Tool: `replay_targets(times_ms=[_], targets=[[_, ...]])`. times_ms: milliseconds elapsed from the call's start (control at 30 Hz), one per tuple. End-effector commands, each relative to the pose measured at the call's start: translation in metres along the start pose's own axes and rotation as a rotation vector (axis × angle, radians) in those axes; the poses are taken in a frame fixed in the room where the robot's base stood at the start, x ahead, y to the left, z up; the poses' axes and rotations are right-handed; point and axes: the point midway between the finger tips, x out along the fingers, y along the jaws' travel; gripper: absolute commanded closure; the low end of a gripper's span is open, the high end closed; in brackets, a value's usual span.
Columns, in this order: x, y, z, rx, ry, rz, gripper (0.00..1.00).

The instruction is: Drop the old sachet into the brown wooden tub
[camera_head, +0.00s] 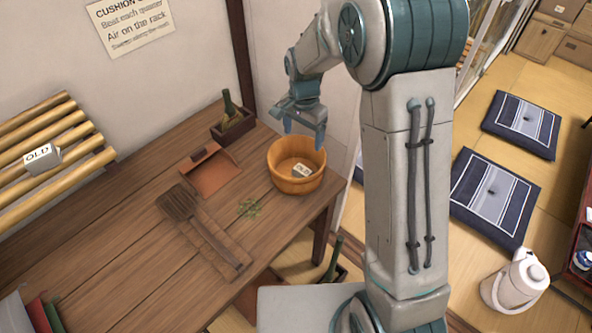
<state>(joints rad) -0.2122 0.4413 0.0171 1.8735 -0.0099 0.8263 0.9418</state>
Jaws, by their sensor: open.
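The brown wooden tub (297,187) stands near the right end of the wooden table. A small pale sachet (301,170) lies inside it on the bottom, with dark lettering too small to read surely. My gripper (305,136) is just above the tub's far rim, fingers pointing down, open and with nothing seen between them. Another white sachet marked "OLD" (43,160) rests on the bamboo rack at the left.
The bamboo rack (30,125) is by the wall. On the table (120,262) are a dustpan (211,172), a brush (181,203), green crumbs (249,208) and a dark box with a bottle (232,127). Cushions (492,196) and a white pot (515,283) are on the right.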

Motion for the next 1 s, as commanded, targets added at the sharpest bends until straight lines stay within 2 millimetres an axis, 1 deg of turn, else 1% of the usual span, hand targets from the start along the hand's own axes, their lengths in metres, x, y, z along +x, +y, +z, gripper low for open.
replay_targets(times_ms=[33,200,300,400,567,1000], targets=[[-0.013,-0.001,-0.001,0.0,0.004,-0.005,0.19],[-0.047,-0.001,0.0,-0.001,0.003,-0.003,0.19],[-0.062,-0.001,0.0,-0.001,0.001,-0.001,0.19],[-0.071,-0.001,0.0,-0.001,0.0,0.0,0.19],[-0.076,0.0,0.0,-0.001,0.0,0.001,0.19],[-0.076,0.0,0.0,-0.001,-0.001,0.001,0.19]])
